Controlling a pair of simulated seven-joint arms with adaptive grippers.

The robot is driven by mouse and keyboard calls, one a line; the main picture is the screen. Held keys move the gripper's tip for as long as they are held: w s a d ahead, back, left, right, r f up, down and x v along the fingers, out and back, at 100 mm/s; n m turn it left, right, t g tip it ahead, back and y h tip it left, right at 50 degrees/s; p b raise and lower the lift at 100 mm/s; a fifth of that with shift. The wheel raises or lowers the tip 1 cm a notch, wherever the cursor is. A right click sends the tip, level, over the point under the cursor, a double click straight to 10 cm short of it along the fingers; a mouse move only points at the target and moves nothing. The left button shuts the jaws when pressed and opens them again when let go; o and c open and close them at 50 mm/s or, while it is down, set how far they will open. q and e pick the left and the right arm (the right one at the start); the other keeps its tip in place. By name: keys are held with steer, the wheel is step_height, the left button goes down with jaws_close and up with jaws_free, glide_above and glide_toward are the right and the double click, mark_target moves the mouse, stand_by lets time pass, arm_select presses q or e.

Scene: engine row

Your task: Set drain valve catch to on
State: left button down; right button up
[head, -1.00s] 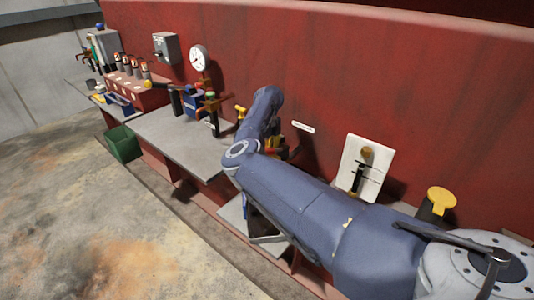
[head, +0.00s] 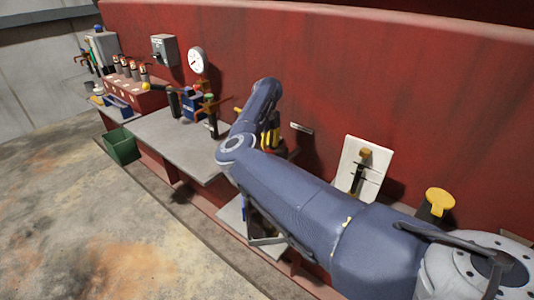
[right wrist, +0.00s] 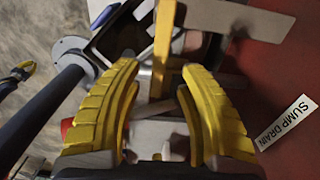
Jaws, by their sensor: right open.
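My right gripper (right wrist: 160,70) is open in the right wrist view, its yellow ribbed fingers on either side of a yellow upright bar (right wrist: 163,42) and grey metal parts. I cannot tell whether the fingers touch them. The white SUMP DRAIN label (right wrist: 285,124) is on the red wall just right of the fingers. I cannot make out for sure which part is the drain valve catch, or its setting. In the head view the right gripper (head: 270,132) is partly hidden behind my arm, close to the wall label (head: 301,128). My left gripper is not in view.
A white panel with a lever (head: 361,168) and a yellow-topped black post (head: 438,203) are right of the gripper. A grey bench (head: 165,135) with a blue vise-like object (head: 192,103) is left. A dark round-flanged pipe (right wrist: 55,95) stands beside the left finger.

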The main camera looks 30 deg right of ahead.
step_height(320, 180, up, 8)
steer(key=shift+r, duration=0.25)
stand_by(0.5)
